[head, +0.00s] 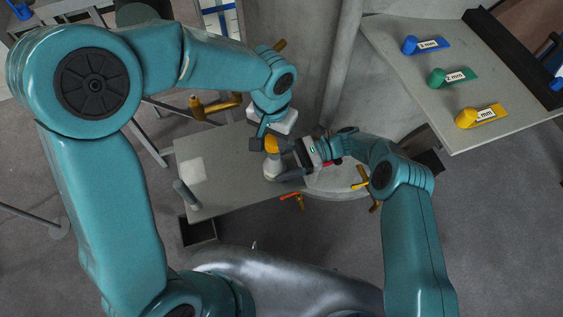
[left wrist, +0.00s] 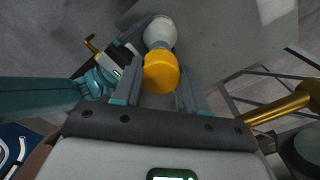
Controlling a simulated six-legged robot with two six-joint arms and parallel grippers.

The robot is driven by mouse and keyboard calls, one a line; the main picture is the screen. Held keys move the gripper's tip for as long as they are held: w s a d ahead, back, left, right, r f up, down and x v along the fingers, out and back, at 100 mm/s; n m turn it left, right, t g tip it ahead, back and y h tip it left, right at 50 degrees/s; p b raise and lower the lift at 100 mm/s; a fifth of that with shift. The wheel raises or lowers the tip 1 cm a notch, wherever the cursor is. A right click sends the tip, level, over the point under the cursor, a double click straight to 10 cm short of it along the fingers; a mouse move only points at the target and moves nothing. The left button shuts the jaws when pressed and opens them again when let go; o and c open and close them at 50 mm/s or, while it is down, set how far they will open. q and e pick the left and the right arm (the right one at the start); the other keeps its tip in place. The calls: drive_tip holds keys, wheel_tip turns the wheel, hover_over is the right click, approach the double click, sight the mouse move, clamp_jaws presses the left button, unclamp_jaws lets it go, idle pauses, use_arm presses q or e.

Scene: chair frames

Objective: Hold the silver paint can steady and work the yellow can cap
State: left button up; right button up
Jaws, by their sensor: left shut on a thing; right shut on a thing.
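The yellow can cap (head: 271,145) sits on top of the silver paint can (head: 273,167) over the small grey table. My left gripper (head: 268,142) is above and shut on the yellow cap. In the left wrist view the cap (left wrist: 160,72) lies between its two fingers, with the pale can (left wrist: 160,32) just beyond it. My right gripper (head: 287,165) reaches in from the right, lower down, and is shut on the can. The can's base is partly hidden by the right gripper's fingers.
The small grey table (head: 225,165) has free room left of the can, with a grey post (head: 186,196) at its near left. A board (head: 480,95) at the upper right carries blue, green and yellow labelled pieces. Orange-handled tools lie near the right arm.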

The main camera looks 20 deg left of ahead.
use_arm(q)
drive_tip(key=shift+f, duration=0.5)
drive_tip(key=shift+f, duration=0.25)
idle(0.4)
